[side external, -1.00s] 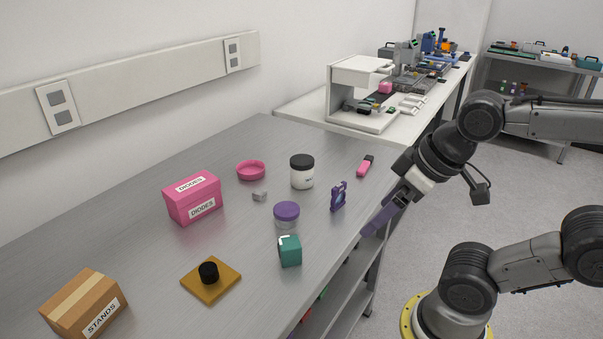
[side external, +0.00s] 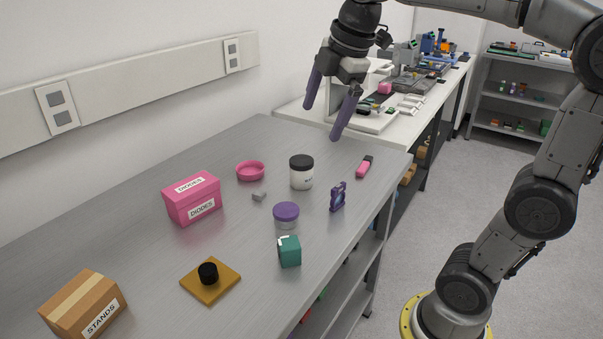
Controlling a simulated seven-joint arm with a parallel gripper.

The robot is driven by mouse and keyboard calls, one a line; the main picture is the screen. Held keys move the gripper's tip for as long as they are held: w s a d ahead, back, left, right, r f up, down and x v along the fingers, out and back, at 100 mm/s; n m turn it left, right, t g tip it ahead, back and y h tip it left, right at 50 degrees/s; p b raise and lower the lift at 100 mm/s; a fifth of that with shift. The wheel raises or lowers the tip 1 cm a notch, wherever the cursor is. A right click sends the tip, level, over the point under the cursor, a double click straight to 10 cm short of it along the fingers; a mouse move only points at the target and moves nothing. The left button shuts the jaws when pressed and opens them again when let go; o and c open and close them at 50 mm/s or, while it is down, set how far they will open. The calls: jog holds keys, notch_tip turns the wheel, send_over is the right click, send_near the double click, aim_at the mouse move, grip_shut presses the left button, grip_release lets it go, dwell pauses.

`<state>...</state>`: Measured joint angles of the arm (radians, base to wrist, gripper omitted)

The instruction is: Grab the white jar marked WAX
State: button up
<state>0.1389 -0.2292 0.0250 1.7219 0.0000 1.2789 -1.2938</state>
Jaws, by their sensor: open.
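The white jar (side external: 302,178) has a black lid and stands upright on the grey table. A small dark marking shows on its front, too small to read for certain. My gripper (side external: 321,122) has two purple fingers spread apart, pointing down. It is empty and appears above the jar in the picture, apart from it. Nothing hides the jar.
Near the jar are a pink dish (side external: 250,171), a small grey block (side external: 259,196), a purple-lidded jar (side external: 286,215), a purple item (side external: 338,197) and a pink marker-like item (side external: 364,167). A pink DIODES box (side external: 193,199), teal block (side external: 289,251) and STANDS box (side external: 84,306) stand farther off.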

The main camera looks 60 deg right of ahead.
jog(key=w+d+f+n+g, duration=0.2)
jog(key=w+d, duration=0.4)
jog(key=w, duration=0.4)
jog(key=g, duration=0.2)
send_over(300, 161)
jog(key=a, duration=0.1)
notch_tip(300, 161, down, 11)
jog(key=shift+m+y, duration=0.3)
jog(key=f, duration=0.6)
jog(key=d+f, duration=0.1)
jog(key=f, duration=0.1)
jog(key=shift+f, duration=0.4)
jog(key=shift+d+f, duration=0.2)
jog(key=shift+f, duration=1.4)
jog(key=shift+d+f, duration=0.15)
jog(key=shift+f, duration=1.45)
jog(key=shift+c, duration=0.3)
jog(key=c, duration=1.2)
jog(key=shift+r, duration=0.1)
jog(key=shift+c, duration=0.2)
